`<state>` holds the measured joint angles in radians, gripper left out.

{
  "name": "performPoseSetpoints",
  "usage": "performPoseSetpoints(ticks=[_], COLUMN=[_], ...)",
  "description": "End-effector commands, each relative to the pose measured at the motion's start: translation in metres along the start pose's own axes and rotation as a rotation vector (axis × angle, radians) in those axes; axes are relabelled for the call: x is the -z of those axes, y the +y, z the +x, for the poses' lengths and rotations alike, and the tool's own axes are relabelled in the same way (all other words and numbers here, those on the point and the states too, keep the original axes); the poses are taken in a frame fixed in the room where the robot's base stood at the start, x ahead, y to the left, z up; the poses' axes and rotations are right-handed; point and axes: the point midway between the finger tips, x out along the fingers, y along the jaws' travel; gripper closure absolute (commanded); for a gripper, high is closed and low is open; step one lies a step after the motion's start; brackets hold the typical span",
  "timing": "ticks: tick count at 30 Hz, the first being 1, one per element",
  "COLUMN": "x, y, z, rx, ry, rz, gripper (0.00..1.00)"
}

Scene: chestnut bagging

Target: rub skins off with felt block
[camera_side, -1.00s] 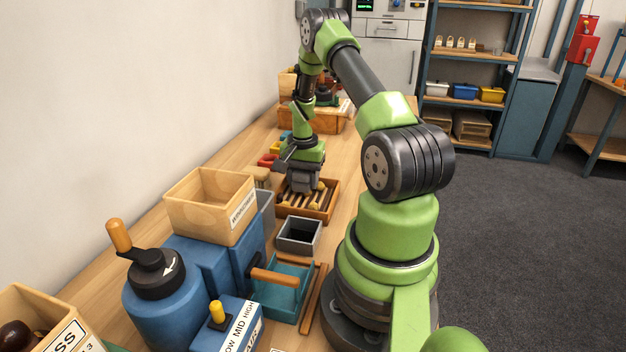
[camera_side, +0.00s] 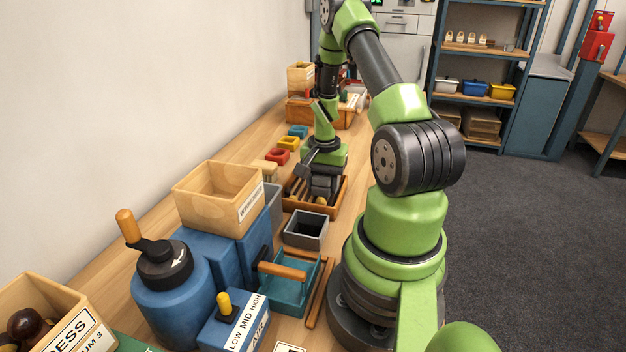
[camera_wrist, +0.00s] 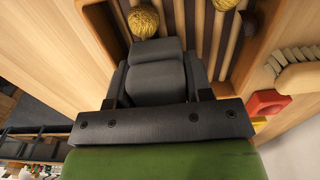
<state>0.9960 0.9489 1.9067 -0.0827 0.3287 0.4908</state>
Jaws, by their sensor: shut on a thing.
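My gripper (camera_side: 326,176) is over the slatted wooden tray (camera_side: 308,213) in the side view. In the wrist view my gripper (camera_wrist: 157,88) is shut on a dark grey felt block (camera_wrist: 155,56), which is low over the slats; whether it touches them is not clear. A yellow, ridged peeled chestnut (camera_wrist: 144,22) lies just beyond the block. Another pale one (camera_wrist: 222,4) is cut off by the top edge, and a dark brown piece (camera_wrist: 247,16) is near the tray's right wall. In the side view a yellow chestnut (camera_side: 322,202) shows in front of the gripper.
A brush (camera_wrist: 288,76) and a red holder (camera_wrist: 267,103) lie outside the tray. In the side view, a grey open bin (camera_side: 306,243), a teal basket with a wooden handle (camera_side: 287,292) and a blue machine with a wooden hopper (camera_side: 205,208) stand nearer. Yellow (camera_side: 289,142) and blue holders (camera_side: 297,131) lie beyond.

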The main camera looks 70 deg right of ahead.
Motion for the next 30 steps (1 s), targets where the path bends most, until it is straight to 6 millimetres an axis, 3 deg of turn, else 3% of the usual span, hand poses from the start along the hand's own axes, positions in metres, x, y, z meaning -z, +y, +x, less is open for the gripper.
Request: performPoseSetpoints(ticks=[11,14,30], x=[-0.032,-0.029,-0.03], y=[0.003,0.002,0.002], z=[-0.001,-0.019,-0.066], rx=[-0.001,0.005,0.002], ry=[-0.002,0.007,0.003], rz=[-0.001,0.001,0.001], gripper=[0.94,0.94,0.94])
